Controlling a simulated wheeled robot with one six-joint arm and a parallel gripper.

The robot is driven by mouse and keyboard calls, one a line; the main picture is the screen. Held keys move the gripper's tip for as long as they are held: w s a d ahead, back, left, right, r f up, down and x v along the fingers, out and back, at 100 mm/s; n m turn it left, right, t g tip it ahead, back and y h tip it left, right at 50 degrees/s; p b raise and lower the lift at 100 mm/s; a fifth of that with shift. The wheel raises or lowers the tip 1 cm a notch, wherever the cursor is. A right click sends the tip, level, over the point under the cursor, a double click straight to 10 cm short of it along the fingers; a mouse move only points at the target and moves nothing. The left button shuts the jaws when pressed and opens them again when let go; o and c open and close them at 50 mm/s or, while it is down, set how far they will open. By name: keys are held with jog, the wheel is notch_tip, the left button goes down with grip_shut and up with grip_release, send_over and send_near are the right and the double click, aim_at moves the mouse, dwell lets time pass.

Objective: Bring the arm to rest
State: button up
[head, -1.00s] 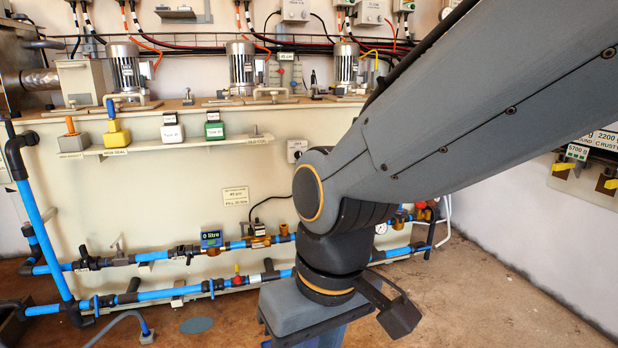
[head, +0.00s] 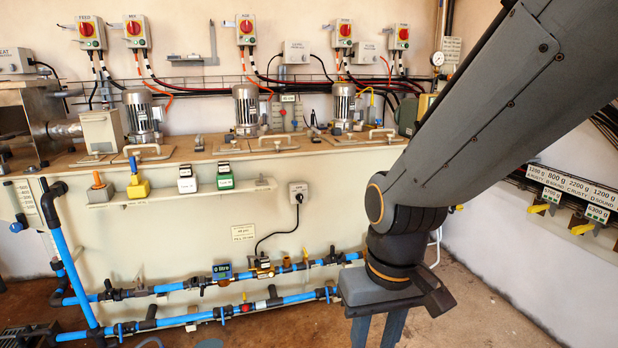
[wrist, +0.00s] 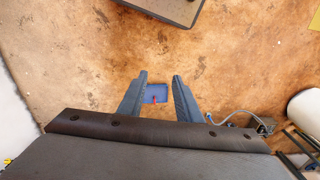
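My gripper (wrist: 157,86) points down over the brown floor in the wrist view. Its two fingers stand apart with nothing between them. A small blue tray or patch (wrist: 156,93) with a red bit shows on the floor below, seen through the gap. In the head view my arm reaches in from the upper right, and my gripper (head: 378,338) hangs at the lower middle right, its fingertips cut off by the frame edge. The gripper is clear of the machine in front.
A long cream tank (head: 270,215) with motors on top stands ahead. Blue pipes (head: 180,287) run along its front. A shelf (head: 180,192) holds several small coloured items. Yellow-handled fixtures (head: 583,229) line the right wall. Floor (head: 490,300) at the right is open.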

jog(key=s+d+r+m+p, duration=0.2)
jog(key=d+r+p, duration=0.7)
jog(key=r+p, duration=0.2)
jog(key=shift+s+h+p, duration=0.15)
jog(key=shift+h+p, duration=0.15)
jog(key=shift+p, duration=0.8)
jog(key=shift+d+m, duration=0.1)
jog(key=shift+m, duration=0.2)
